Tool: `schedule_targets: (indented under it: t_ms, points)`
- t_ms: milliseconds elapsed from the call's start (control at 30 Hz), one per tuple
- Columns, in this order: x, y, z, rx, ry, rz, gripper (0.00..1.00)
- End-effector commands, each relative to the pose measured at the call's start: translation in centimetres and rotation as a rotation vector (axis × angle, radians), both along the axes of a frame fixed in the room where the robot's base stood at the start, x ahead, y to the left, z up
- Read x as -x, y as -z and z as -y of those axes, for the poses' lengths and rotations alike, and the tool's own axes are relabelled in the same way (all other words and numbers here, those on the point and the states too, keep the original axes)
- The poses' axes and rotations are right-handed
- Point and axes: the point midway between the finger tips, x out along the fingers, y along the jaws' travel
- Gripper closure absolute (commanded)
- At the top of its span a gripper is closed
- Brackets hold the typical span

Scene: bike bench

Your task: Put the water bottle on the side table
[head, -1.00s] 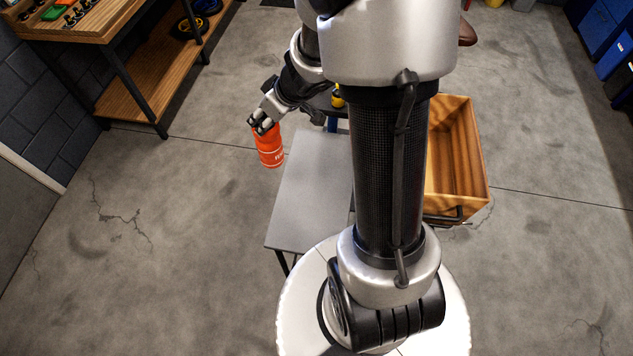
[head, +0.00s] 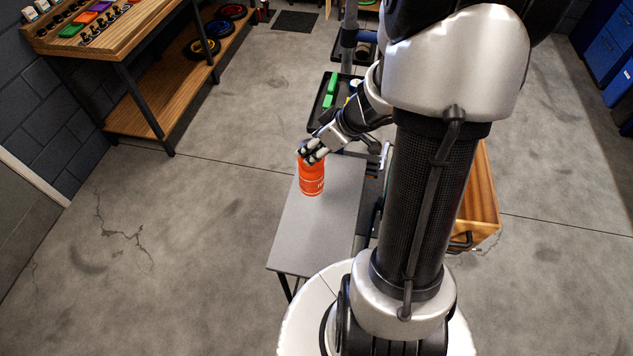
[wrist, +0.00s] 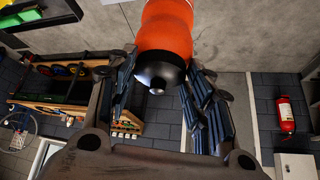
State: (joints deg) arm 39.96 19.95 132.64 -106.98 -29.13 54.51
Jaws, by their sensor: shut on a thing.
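The orange water bottle (head: 312,180) is held by its dark cap end in my gripper (head: 312,153). In the head view it appears over the far end of the grey side table (head: 310,230), close to upright. I cannot tell whether its base touches the tabletop. In the wrist view the bottle (wrist: 168,28) shows its orange body and black neck between the dark fingers of my gripper (wrist: 165,95). The rest of the side table's top is bare.
A black tray (head: 325,100) with green items is just beyond the table. A wooden workbench (head: 80,40) with a lower shelf stands at the far left. The floor to the left is clear.

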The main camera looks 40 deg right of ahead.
Motion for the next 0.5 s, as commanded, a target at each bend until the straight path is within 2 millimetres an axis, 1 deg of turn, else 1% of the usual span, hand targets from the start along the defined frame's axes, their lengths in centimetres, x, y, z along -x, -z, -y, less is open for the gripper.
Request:
schedule_targets:
  t_ms: [33,100,200,300,500]
  points:
    - [0.0,2.0,0.0,-0.001,0.0,0.0,1.0]
    - [0.0,3.5,0.0,-0.001,0.001,0.0,1.0]
    - [0.0,5.2,0.0,-0.001,0.001,0.0,1.0]
    - [-0.1,6.2,0.0,0.0,0.001,0.001,1.0]
    - [-0.1,7.0,0.0,0.002,0.0,0.002,1.0]
